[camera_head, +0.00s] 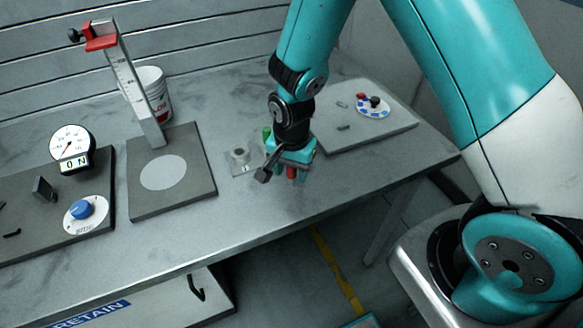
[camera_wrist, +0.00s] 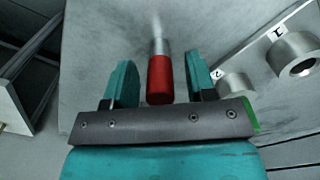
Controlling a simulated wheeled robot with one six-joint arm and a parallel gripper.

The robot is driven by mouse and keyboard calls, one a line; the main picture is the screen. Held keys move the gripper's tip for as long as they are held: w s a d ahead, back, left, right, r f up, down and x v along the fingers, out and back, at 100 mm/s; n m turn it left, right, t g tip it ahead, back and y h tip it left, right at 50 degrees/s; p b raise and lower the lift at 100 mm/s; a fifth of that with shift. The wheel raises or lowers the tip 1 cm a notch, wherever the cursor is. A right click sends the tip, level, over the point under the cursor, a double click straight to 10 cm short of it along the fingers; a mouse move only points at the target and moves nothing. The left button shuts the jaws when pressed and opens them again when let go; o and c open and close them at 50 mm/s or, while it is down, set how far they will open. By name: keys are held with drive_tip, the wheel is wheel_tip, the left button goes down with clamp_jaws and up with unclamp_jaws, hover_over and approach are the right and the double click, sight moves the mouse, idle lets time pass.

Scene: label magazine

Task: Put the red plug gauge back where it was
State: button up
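The red plug gauge has a red handle (camera_wrist: 160,82) and a silver end (camera_wrist: 158,46) that points away from the wrist camera. In the head view a bit of its red (camera_head: 291,173) shows under my gripper (camera_head: 290,163). In the wrist view my gripper (camera_wrist: 162,85) is open, with one teal finger on each side of the red handle and a visible gap on both sides. Whether the silver end touches the table cannot be told. A light holder plate with grey ring-shaped sockets (camera_wrist: 297,57) lies to the right in the wrist view; it also shows left of my gripper in the head view (camera_head: 240,157).
A green object (camera_head: 267,133) stands close behind my gripper. A grey board with a blue-and-white dial (camera_head: 375,105) lies at the right. A height stand (camera_head: 135,85) on a dark base, a white tub (camera_head: 151,92) and a gauge panel (camera_head: 70,148) are left. The front table strip is clear.

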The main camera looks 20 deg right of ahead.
drive_tip(key=shift+r, duration=0.15)
wheel_tip(320, 180, up, 13)
drive_tip(key=b, duration=0.2)
drive_tip(key=s+a+r+n+y, duration=0.2)
drive_tip(key=s+r+n, duration=0.3)
drive_tip(key=s+n, duration=0.3)
drive_tip(key=s+a+r+n+y, duration=0.2)
drive_tip(key=s+r+n, duration=0.3)
drive_tip(key=s+n, duration=0.3)
drive_tip(key=s, duration=0.2)
drive_tip(key=shift+s+a+r, duration=0.3)
drive_tip(key=shift+r, duration=0.05)
